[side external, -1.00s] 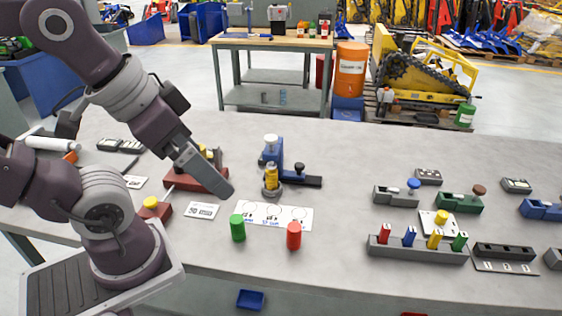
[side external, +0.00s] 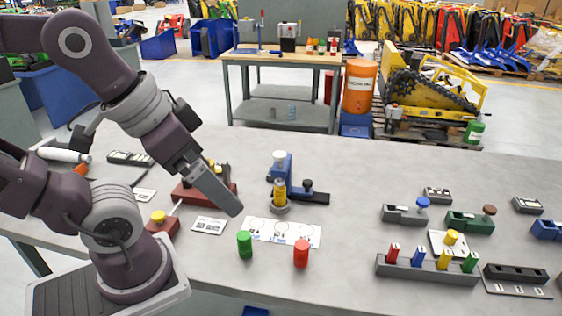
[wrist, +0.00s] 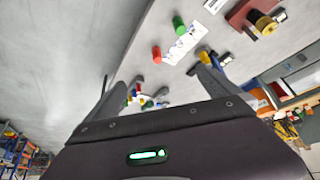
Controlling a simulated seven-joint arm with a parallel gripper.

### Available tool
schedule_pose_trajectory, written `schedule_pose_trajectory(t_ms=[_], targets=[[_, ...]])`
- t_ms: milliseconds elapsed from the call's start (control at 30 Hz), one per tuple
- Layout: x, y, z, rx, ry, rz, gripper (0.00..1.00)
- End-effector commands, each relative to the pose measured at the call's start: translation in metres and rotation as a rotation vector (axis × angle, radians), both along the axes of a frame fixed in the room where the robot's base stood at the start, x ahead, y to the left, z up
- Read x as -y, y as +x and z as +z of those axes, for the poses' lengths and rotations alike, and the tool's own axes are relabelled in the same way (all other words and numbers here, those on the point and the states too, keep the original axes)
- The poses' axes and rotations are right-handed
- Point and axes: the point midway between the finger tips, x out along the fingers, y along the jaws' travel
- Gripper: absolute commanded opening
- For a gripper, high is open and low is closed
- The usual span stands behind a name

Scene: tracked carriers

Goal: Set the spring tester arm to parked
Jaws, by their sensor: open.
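A blue upright stand with a white knob on top (side external: 279,157) is in the middle of the table, with a yellow cylinder (side external: 280,190) on a round grey foot before it. A black bar with a black knob (side external: 308,190) reaches right from it; I take this as the spring tester and its arm, but cannot be sure. My gripper (side external: 236,209) hangs left of it, apart from it, above the table. In the wrist view my gripper (wrist: 170,68) has its fingers spread, with nothing between them. The stand is partly hidden there by a finger.
A dark red fixture (side external: 184,194) is partly behind my gripper. A white card with circles (side external: 283,232) lies in front, with a green cylinder (side external: 245,244) and a red cylinder (side external: 301,253) near its front edge. Several block fixtures (side external: 425,270) stand at right. Bare table lies between.

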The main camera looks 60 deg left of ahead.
Motion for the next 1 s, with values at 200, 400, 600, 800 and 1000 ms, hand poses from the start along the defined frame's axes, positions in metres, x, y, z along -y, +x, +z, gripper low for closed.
schedule_pose_trajectory(t_ms=[200,400,600,800,1000], targets=[[0.000,0.000,0.000,0.000,0.000,0.000,0.92],[0.000,0.002,0.048,0.009,0.000,0.000,0.53],[-0.015,0.066,0.102,-0.098,-0.002,0.018,0.48],[-0.049,0.160,0.132,-0.220,-0.005,0.033,0.48],[-0.091,0.237,0.123,-0.327,-0.005,0.034,0.48]])
